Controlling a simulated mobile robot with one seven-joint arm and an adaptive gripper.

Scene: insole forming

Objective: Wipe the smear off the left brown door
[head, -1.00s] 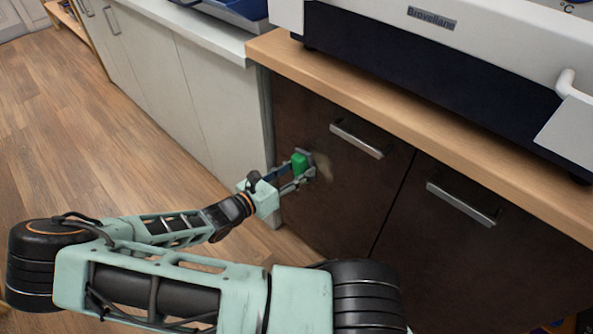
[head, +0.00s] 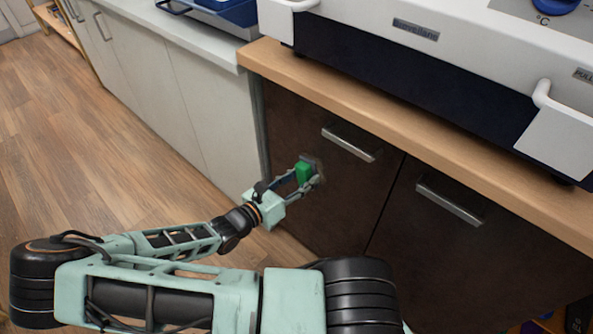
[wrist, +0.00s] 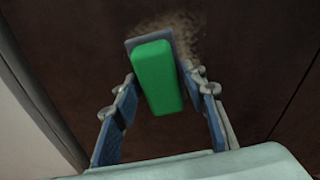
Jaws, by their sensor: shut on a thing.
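The left brown door (head: 290,125) is dark and upright, with a silver bar handle (head: 349,143) near its top. My gripper (head: 304,180) is shut on a wiper with a green block handle (wrist: 157,78) and a flat grey pad (wrist: 130,43). The pad is at the door's face, below and left of the handle; whether it presses on the door I cannot tell. In the wrist view a mottled tan smear (wrist: 187,38) shows above and right of the pad. In the head view the wiper and gripper hide most of the smear.
A second brown door (head: 430,240) with its own handle is to the right. A wooden worktop (head: 400,135) overhangs both doors and carries a white machine (head: 375,25). White cabinets (head: 170,85) stand to the left. The wood floor (head: 90,140) is clear.

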